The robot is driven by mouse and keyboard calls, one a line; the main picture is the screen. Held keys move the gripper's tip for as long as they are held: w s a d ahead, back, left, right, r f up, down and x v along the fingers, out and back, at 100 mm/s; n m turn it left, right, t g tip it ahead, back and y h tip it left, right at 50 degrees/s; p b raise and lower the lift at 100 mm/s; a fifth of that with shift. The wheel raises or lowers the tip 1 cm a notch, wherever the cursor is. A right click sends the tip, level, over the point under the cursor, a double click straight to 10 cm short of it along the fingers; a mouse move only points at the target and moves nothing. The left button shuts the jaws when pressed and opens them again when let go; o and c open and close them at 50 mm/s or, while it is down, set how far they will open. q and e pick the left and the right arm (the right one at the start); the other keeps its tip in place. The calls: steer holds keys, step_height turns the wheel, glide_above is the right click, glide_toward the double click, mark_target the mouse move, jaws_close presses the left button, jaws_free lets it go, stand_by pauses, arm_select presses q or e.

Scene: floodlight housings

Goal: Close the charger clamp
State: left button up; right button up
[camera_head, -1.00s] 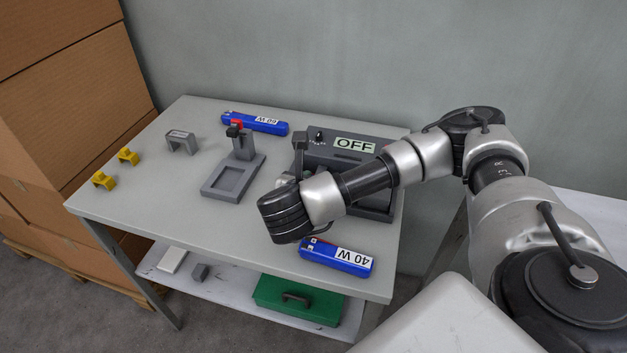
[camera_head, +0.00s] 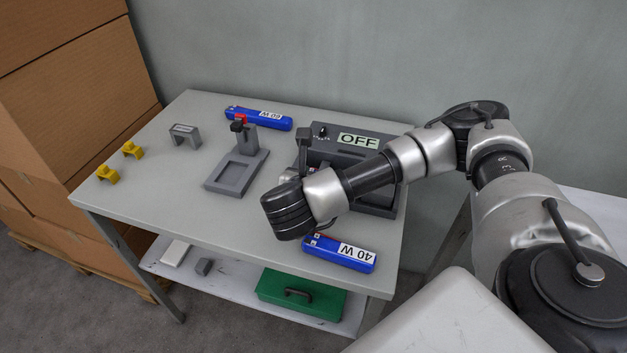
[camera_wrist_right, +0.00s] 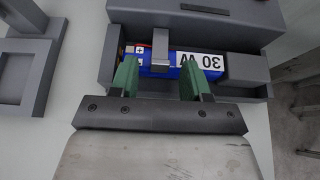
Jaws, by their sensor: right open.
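The charger (camera_head: 350,158) is a dark grey box with an "OFF" display at the table's back right, partly hidden by my right arm. A blue "30 W" battery (camera_wrist_right: 215,68) lies in its bay. The grey clamp (camera_head: 304,140) rises at the charger's left side in the head view. In the right wrist view the clamp (camera_wrist_right: 161,48) shows as a grey bar over the battery; its exact tilt is unclear. My right gripper (camera_wrist_right: 160,78) is open, its green fingers either side of the clamp bar with gaps. Contact is not visible. My left gripper is not in view.
A grey fixture (camera_head: 251,180) with a red-tipped post stands left of the charger. Blue batteries marked 60 W (camera_head: 258,118) and 40 W (camera_head: 339,253) lie behind and in front. A grey bracket (camera_head: 185,135) and yellow brackets (camera_head: 108,174) stand left, with clear table between.

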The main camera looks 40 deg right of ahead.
steer(key=s+a+r+p, duration=0.1)
steer(key=a+r+p, duration=0.1)
steer(key=p, duration=0.3)
steer(key=shift+s+r, duration=0.1)
steer(key=shift+s, duration=0.1)
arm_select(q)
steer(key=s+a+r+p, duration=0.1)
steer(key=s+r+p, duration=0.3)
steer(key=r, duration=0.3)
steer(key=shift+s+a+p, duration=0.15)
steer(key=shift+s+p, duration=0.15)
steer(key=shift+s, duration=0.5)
arm_select(e)
steer(key=v, duration=0.7)
steer(key=shift+s+a+f, duration=0.3)
steer(key=shift+a, duration=0.05)
